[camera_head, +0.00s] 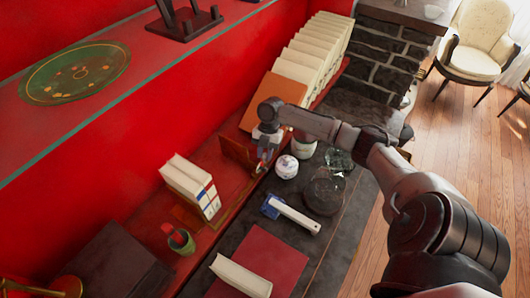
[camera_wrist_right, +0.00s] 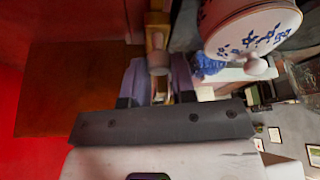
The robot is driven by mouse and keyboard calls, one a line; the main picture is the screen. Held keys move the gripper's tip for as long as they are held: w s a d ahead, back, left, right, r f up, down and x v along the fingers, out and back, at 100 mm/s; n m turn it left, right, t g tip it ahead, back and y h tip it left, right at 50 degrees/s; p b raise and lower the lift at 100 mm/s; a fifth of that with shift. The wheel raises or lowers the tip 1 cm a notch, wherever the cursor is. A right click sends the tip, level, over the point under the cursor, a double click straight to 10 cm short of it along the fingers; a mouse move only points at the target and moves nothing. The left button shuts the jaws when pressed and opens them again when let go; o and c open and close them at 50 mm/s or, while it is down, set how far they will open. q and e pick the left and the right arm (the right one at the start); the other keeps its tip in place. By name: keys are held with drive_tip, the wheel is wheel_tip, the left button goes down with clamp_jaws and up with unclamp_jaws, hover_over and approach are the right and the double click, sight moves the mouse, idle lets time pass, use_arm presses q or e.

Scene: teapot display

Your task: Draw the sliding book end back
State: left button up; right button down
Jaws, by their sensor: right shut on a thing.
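The sliding book end is a brown wooden panel (camera_head: 237,154) standing upright on the red shelf. It stands apart from a short row of white books (camera_head: 188,180), with a gap between. Its broad brown face fills the left of the right wrist view (camera_wrist_right: 80,88). My right gripper (camera_head: 262,164) is at the panel's front edge. In the wrist view my right gripper (camera_wrist_right: 157,82) is shut on the book end's small round knob (camera_wrist_right: 158,62). The fingers partly hide the knob. My left gripper is not in view.
A lidded white and blue pot (camera_head: 286,166) stands close to my right gripper, and shows large in the wrist view (camera_wrist_right: 252,28). A long row of pale books (camera_head: 312,55) stands behind.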

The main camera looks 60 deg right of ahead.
drive_tip(key=shift+d, duration=0.1)
drive_tip(key=d, duration=0.3)
drive_tip(key=shift+s+d, duration=0.1)
drive_tip(key=shift+d, duration=0.45)
drive_tip(key=c, duration=1.4)
unclamp_jaws()
drive_tip(key=shift+a, duration=0.1)
drive_tip(key=o, duration=0.5)
drive_tip(key=shift+c, duration=0.2)
drive_tip(key=shift+r, duration=0.35)
drive_tip(key=v, duration=1.3)
